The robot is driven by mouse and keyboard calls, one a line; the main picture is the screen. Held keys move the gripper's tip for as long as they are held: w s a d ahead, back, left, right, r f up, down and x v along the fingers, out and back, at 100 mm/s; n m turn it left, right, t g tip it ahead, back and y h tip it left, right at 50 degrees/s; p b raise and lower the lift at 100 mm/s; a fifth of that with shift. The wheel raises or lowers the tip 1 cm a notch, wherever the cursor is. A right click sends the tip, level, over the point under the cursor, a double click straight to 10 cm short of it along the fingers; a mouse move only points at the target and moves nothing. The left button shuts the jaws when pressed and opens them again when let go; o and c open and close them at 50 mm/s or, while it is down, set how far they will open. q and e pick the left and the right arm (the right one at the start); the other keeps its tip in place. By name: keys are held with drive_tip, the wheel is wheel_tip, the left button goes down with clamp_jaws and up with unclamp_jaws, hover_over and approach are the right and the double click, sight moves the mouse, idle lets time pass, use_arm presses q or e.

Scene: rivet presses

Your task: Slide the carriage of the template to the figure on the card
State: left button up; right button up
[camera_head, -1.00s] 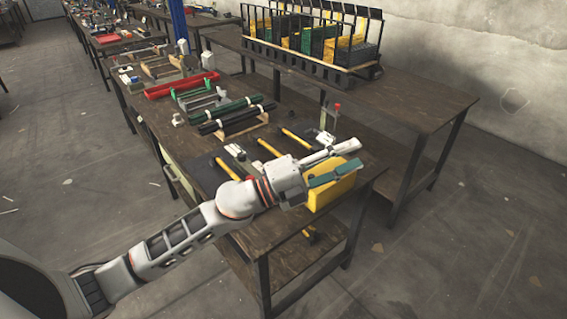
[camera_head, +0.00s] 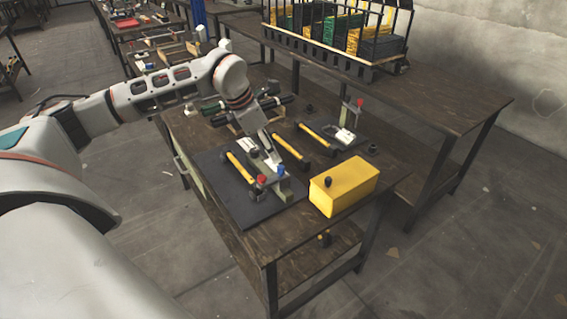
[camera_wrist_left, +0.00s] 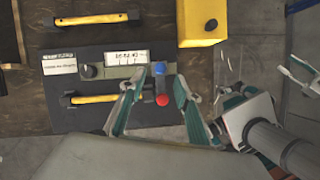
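The template lies on a dark mat (camera_wrist_left: 100,115) at the table's near end. In the left wrist view it has a grey-green rail (camera_wrist_left: 115,72), a round dark knob (camera_wrist_left: 88,72) and a white scale strip (camera_wrist_left: 128,57). A small block with a blue knob (camera_wrist_left: 161,71) and a red knob (camera_wrist_left: 162,100) sits at the rail's right end, probably the carriage. A white card (camera_wrist_left: 60,65) with small writing lies at the left. My left gripper (camera_wrist_left: 160,82) is open, its fingers apart on either side of the knobs; contact is unclear. In the head view it (camera_head: 285,152) hides part of the template.
A yellow box (camera_head: 344,184) with a black knob stands at the table's right edge. A grey gripper-like part (camera_wrist_left: 250,120), probably my right arm, shows in the left wrist view.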

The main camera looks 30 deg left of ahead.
sight(281, 166)
use_arm(q)
drive_tip(key=x, duration=0.6)
drive_tip(key=shift+w+d+f, duration=0.1)
drive_tip(key=shift+d+f, duration=0.1)
clamp_jaws()
